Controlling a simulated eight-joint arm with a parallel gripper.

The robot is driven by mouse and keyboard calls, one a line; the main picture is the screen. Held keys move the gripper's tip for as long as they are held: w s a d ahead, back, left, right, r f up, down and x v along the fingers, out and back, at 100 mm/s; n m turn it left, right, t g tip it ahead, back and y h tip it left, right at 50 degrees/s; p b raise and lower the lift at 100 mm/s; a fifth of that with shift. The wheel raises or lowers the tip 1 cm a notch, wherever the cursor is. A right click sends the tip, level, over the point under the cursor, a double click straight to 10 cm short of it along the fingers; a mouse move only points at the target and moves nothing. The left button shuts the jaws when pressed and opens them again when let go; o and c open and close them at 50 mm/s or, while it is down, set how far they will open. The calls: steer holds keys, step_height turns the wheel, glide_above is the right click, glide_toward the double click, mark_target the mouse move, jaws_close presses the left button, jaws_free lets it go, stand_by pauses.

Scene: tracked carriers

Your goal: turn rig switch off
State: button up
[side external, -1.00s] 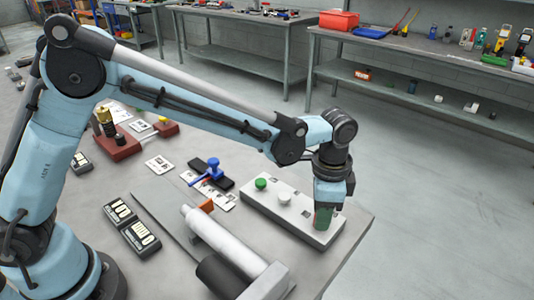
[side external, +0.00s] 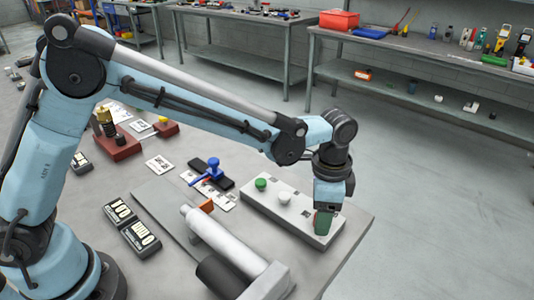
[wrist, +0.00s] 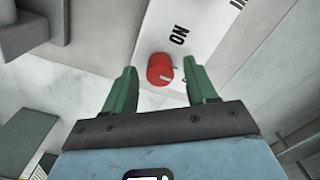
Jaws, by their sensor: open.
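The switch is a red round knob (wrist: 160,69) on the light grey rig panel (wrist: 207,25), in the middle of the wrist view. A black "ON" label is printed beside it. My gripper (wrist: 163,78) is open, with one green finger on each side of the knob. I cannot tell whether the fingers touch it. In the side external view my gripper (side external: 323,222) points down over the near right end of the panel (side external: 256,208) and hides the red knob. A green knob (side external: 261,184) and a white knob (side external: 284,197) stand farther along the panel.
A grey cylinder (side external: 222,243) lies in front of the panel. Two display boxes (side external: 132,228) sit to the left. The table edge is close on the right.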

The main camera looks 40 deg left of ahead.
steer(key=shift+r, duration=0.15)
step_height(320, 180, up, 12)
stand_by(0.4)
steer(key=shift+a, duration=0.1)
steer(key=s+a+r+n+t, duration=0.1)
steer(key=s+a+n+t, duration=0.15)
steer(key=a, duration=0.45)
steer(key=s+a+r+n+t, duration=0.1)
steer(key=s+a+n, duration=0.15)
steer(key=a, duration=0.35)
steer(key=s+a+f+n+t, duration=0.3)
steer(key=s+a+n, duration=0.3)
steer(key=a, duration=0.3)
steer(key=shift+s+a+f+t, duration=0.15)
steer(key=shift+s+f+t, duration=0.2)
steer(key=shift+s+f, duration=0.35)
